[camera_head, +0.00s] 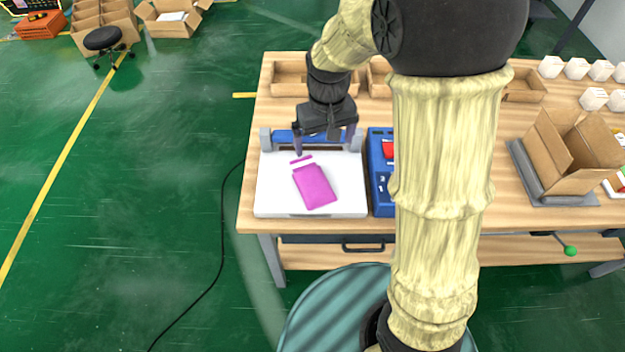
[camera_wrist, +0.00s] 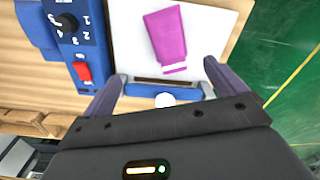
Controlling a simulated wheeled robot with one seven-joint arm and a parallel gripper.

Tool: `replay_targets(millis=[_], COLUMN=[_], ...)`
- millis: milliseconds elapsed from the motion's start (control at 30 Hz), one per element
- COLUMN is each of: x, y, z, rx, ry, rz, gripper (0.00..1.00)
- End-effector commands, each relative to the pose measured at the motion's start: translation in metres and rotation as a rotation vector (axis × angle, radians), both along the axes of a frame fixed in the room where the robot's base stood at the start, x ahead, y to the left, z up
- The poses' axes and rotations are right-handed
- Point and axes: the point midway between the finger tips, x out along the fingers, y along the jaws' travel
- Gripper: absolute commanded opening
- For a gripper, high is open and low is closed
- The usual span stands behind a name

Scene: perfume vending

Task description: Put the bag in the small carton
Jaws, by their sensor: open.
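The bag (camera_head: 314,187) is flat and magenta, lying on the white plate of a blue sealing machine. A thin magenta strip (camera_head: 301,160) lies just beyond its upper end. The bag also shows in the wrist view (camera_wrist: 165,33), ahead of the fingertips. My gripper (camera_head: 324,145) is open and empty, over the machine's far bar, with its fingers apart in the wrist view (camera_wrist: 163,78). It is beyond the bag and not touching it. An open brown carton (camera_head: 560,160) with raised flaps stands on a grey stand at the right of the table; its inside is mostly hidden.
The sealing machine's white plate (camera_head: 275,200) fills the table's left front. Its blue control box (camera_head: 380,195) with a red switch (camera_wrist: 82,72) stands beside it. Brown trays (camera_head: 290,75) line the back edge, and white boxes (camera_head: 575,68) stand at the back right. My arm hides the table's middle.

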Motion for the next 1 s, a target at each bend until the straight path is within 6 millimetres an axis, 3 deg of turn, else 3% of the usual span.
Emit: replay_targets(millis=[133,567,1000], x=[0.012,0.011,0.011], y=[0.022,0.025,0.024], z=[0.001,-0.006,-0.079], rx=[-0.012,-0.013,-0.014], ry=[0.029,0.033,0.036], rz=[0.051,0.057,0.054], gripper=[0.96,0.96,0.96])
